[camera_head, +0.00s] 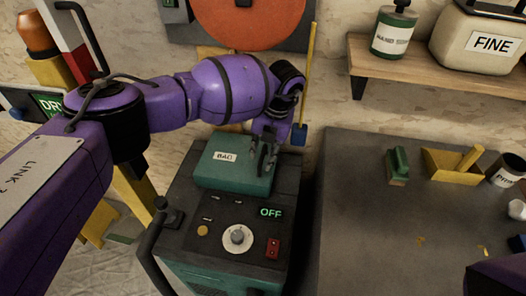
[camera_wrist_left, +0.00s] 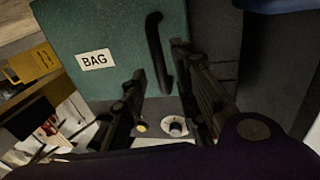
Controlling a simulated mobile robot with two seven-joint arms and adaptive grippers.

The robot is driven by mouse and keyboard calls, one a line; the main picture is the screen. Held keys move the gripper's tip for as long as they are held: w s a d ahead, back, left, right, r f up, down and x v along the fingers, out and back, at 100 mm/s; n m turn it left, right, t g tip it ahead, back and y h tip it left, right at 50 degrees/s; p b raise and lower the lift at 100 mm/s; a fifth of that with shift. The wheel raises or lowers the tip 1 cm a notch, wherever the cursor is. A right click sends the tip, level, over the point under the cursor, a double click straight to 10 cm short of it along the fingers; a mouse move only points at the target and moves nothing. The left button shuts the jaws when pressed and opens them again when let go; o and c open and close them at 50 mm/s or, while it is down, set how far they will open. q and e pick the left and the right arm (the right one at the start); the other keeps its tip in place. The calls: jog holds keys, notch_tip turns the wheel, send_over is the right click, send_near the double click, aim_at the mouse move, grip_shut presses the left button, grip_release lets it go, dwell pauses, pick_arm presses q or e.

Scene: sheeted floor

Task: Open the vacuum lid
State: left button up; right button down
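The vacuum is a dark box whose teal lid (camera_head: 225,175), labelled BAG, looks closed. In the left wrist view the lid (camera_wrist_left: 100,30) fills the upper left, with a black bar handle (camera_wrist_left: 157,50) along its edge. My left gripper (camera_head: 264,158) is over the right part of the lid. In the wrist view the handle lies between the open fingers of the left gripper (camera_wrist_left: 160,62), closer to the right finger. I cannot tell whether either finger touches it. In the head view my gripper hides much of the handle. My right gripper is out of view.
The vacuum's panel has a dial (camera_head: 238,238), a red switch (camera_head: 272,248) and a lit OFF sign (camera_head: 271,212). A grey bench (camera_head: 370,240) stands to the right, holding a yellow tray (camera_head: 450,165) and a green block (camera_head: 398,164). A wooden shelf (camera_head: 420,72) is above it.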

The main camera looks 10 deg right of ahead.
pick_arm(q)
grip_shut()
jog(key=shift+r, duration=0.1)
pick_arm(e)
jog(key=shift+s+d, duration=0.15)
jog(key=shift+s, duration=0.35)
